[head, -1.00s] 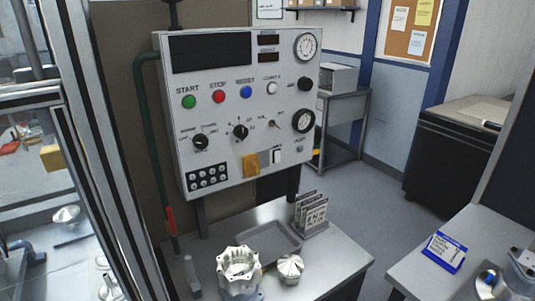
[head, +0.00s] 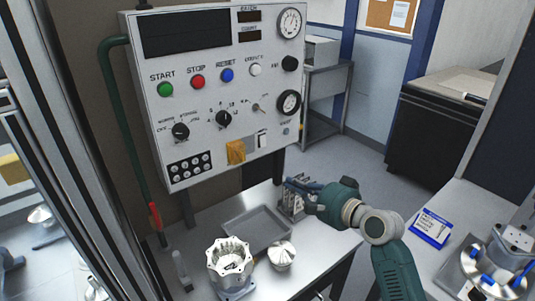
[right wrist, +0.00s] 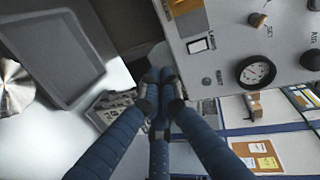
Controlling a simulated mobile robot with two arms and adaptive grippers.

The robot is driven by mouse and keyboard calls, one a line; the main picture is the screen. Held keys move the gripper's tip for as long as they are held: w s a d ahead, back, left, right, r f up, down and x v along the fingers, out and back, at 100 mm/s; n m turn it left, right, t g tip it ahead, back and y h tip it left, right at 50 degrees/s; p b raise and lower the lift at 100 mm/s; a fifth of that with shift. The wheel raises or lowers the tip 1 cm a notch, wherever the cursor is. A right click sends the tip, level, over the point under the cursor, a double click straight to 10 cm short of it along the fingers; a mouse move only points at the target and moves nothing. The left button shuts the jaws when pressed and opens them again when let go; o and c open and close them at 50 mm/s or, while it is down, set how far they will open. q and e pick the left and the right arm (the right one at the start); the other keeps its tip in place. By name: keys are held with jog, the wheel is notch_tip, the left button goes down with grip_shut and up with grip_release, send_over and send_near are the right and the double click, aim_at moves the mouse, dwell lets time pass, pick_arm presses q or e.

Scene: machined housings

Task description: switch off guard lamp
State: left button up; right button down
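The control panel (head: 215,95) fills the upper left of the head view. A white rocker switch (head: 262,139) sits low on it, right of a yellow cover (head: 235,152); the rocker also shows in the right wrist view (right wrist: 201,44). A small round indicator or button (head: 286,131) is to its right. My right gripper (head: 290,183) is below the panel, in front of the card rack and apart from the controls. In the right wrist view its blue fingers (right wrist: 158,78) meet at the tips, with nothing seen between them.
A card rack (head: 292,207), an empty grey tray (head: 235,221), a machined housing (head: 230,262) and a round metal part (head: 282,256) are on the bench under the panel. A second table with a blue-edged card (head: 432,229) is at the right.

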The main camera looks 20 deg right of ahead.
jog(key=shift+m+t, duration=0.5)
jog(key=shift+m, duration=0.2)
jog(key=r, duration=0.1)
jog(key=w+d+r, duration=0.1)
jog(key=r, duration=0.1)
jog(key=shift+w+d+r, duration=0.25)
jog(key=shift+w+d, duration=0.05)
jog(key=shift+d, duration=0.05)
jog(key=p, duration=0.4)
send_near(263, 141)
jog(key=w+a+f, duration=0.1)
jog(key=w, duration=0.1)
jog(key=w+a+f, duration=0.1)
jog(key=w+f, duration=0.2)
jog(key=shift+w+a, duration=0.35)
jog(key=shift+a, duration=0.05)
jog(key=shift+w, duration=0.1)
jog(key=shift+f, duration=0.1)
